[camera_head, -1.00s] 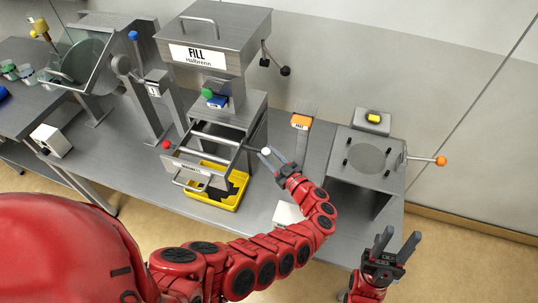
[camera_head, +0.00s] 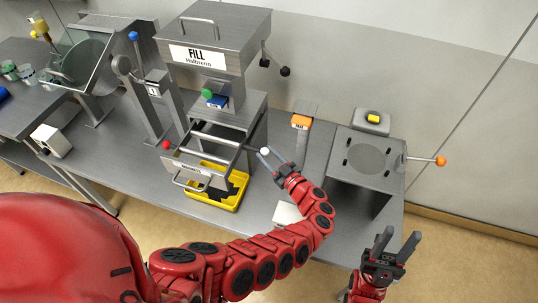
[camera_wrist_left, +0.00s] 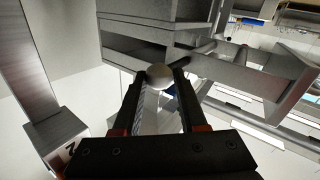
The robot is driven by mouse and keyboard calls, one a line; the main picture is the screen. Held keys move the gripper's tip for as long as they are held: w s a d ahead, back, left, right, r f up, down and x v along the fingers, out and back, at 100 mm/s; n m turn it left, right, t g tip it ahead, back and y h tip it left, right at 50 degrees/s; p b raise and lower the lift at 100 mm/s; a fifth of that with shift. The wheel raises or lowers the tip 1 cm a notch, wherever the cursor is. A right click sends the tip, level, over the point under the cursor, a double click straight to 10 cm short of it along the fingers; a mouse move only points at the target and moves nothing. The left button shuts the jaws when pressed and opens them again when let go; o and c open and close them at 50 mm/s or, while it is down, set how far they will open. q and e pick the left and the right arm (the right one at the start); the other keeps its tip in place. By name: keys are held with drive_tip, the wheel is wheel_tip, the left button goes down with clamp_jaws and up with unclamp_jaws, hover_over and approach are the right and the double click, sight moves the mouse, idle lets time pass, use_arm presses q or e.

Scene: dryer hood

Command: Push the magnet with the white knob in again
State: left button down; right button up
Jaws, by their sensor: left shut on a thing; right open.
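The white knob (camera_head: 265,151) is at the end of a thin dark rod on the right side of the grey FILL machine (camera_head: 213,100). My left gripper (camera_head: 270,160) is shut on the knob, with one finger on each side. In the left wrist view the pale knob (camera_wrist_left: 160,75) sits between the tips of my left gripper (camera_wrist_left: 158,88). The magnet itself cannot be made out; how far the rod goes in cannot be told. My right gripper (camera_head: 387,246) is open and empty, low at the right, in front of the table.
An orange-topped device (camera_head: 300,122) stands behind my left gripper. A grey box (camera_head: 367,157) with an orange-knobbed lever (camera_head: 440,161) is at the right. A white block (camera_head: 285,214) lies near the left arm.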

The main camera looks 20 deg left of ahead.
sight(243, 146)
use_arm(q)
drive_tip(key=a, duration=0.1)
drive_tip(key=a+p, duration=0.1)
drive_tip(key=shift+a+r, duration=0.2)
drive_tip(key=shift+a, duration=0.2)
drive_tip(key=shift+a+f, duration=0.15)
drive_tip(key=shift+a, duration=0.15)
drive_tip(key=c, duration=0.9)
unclamp_jaws()
drive_tip(key=o, duration=0.4)
drive_tip(key=shift+a, duration=0.15)
